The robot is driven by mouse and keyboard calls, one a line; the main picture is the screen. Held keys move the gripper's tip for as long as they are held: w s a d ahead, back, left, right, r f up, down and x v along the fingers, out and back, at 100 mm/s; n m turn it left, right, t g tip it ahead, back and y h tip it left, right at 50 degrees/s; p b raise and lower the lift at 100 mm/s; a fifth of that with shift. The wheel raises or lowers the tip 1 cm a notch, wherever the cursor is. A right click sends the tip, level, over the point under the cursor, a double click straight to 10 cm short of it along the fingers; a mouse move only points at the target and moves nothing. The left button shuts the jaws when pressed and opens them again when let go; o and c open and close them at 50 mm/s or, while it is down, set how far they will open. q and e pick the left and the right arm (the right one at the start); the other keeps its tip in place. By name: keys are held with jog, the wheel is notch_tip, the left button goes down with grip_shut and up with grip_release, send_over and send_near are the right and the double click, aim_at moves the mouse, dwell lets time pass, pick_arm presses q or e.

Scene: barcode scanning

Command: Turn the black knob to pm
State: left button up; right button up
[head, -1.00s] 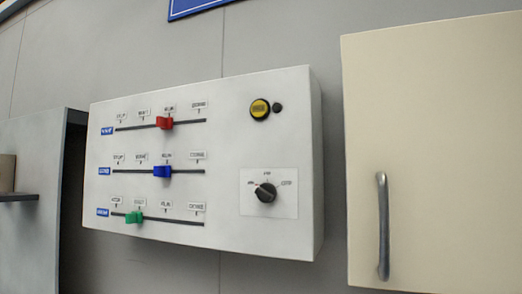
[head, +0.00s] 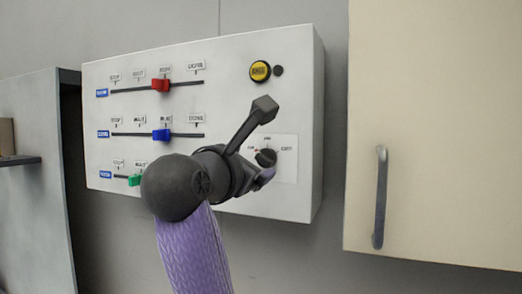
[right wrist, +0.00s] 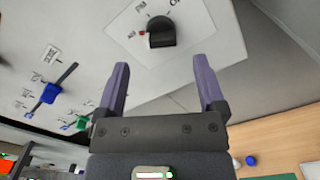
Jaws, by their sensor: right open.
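The black knob (head: 266,157) sits on a white label plate at the lower right of the control panel (head: 300,110). Its red mark points left, toward the left of several labels too small to read. My right gripper (head: 263,176) is just in front of the knob and partly covers the plate. In the right wrist view the knob (right wrist: 162,32) shows just beyond and between the two open fingertips (right wrist: 160,68). The fingers look clear of it, with nothing between them. My left gripper is not in view.
The panel also has red (head: 160,85), blue (head: 161,134) and green (head: 135,180) sliders and a yellow button (head: 260,71). A cream cabinet (head: 435,130) with a grey handle (head: 380,197) stands to the right. A shelf (head: 22,160) is at the left.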

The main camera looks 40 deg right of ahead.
aim_at(261, 159)
jog(key=p+x, duration=0.1)
jog(key=x, duration=0.3)
jog(key=shift+w+d+r, duration=0.1)
jog(key=shift+d, duration=0.3)
jog(key=shift+w+d, duration=0.15)
jog(key=shift+d, duration=0.1)
grip_shut()
